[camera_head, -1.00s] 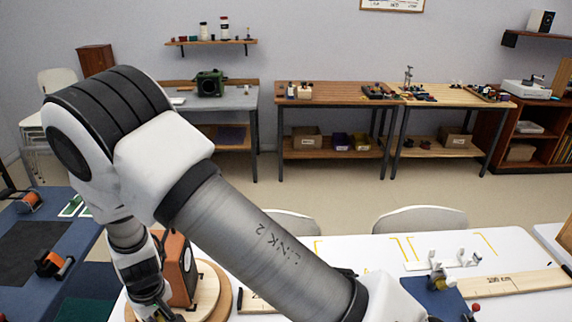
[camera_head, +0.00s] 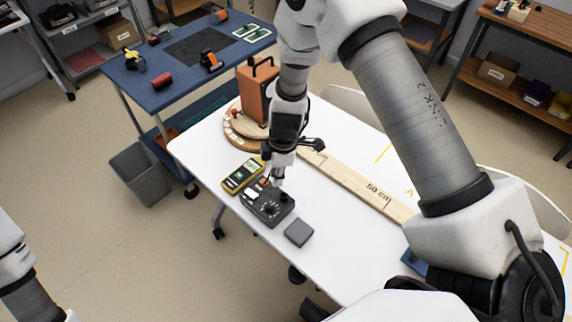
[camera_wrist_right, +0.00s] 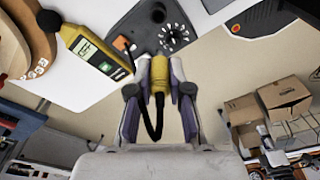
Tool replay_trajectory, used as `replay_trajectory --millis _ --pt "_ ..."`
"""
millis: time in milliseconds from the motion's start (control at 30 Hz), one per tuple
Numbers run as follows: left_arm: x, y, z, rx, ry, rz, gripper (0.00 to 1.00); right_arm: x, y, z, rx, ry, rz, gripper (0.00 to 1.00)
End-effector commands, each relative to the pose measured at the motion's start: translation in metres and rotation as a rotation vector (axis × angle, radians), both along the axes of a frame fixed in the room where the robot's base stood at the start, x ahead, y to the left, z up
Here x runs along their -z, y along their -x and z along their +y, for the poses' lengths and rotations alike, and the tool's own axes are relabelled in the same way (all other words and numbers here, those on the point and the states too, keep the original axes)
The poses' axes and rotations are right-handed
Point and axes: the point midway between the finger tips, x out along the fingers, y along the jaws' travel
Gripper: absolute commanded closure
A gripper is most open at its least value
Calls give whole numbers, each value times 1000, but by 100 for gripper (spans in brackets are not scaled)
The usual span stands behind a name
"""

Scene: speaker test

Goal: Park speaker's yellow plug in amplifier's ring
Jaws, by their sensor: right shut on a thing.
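The speaker is an orange-brown box with a black handle (camera_head: 253,98), standing on a round wooden base (camera_head: 240,130) at the far left end of the white table. The amplifier looks to be the dark box with a dial (camera_head: 272,213); it also shows at the top of the right wrist view (camera_wrist_right: 178,22). My right gripper (camera_head: 277,182) points down over the amplifier's back edge. In the right wrist view it is shut on the yellow plug (camera_wrist_right: 160,75), whose black cable hangs between the fingers. I cannot make out the ring. My left gripper is out of view.
A yellow meter (camera_head: 243,175) lies close beside the amplifier, and a small grey block (camera_head: 299,232) lies to its right. A long wooden ruler (camera_head: 355,188) lies behind. A blue table (camera_head: 190,85) stands at the back left, a grey bin (camera_head: 139,172) on the floor.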

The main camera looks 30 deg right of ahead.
Motion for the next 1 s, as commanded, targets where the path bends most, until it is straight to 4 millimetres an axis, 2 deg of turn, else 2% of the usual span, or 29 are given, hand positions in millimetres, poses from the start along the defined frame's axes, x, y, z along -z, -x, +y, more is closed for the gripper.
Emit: replay_trajectory --millis 33,133,200,300,567,1000 --pt "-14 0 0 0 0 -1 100 -5 2 -4 -143 0 2 100" --pt "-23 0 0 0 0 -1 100 -1 5 -12 -410 2 1 100" --pt "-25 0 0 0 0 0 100 2 7 -15 -533 3 1 100" --pt "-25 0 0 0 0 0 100 5 8 -17 -617 4 -1 100" --pt "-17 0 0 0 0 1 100 19 8 -17 -627 5 -1 100" --pt "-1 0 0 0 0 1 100 56 8 -17 -625 6 -2 100"
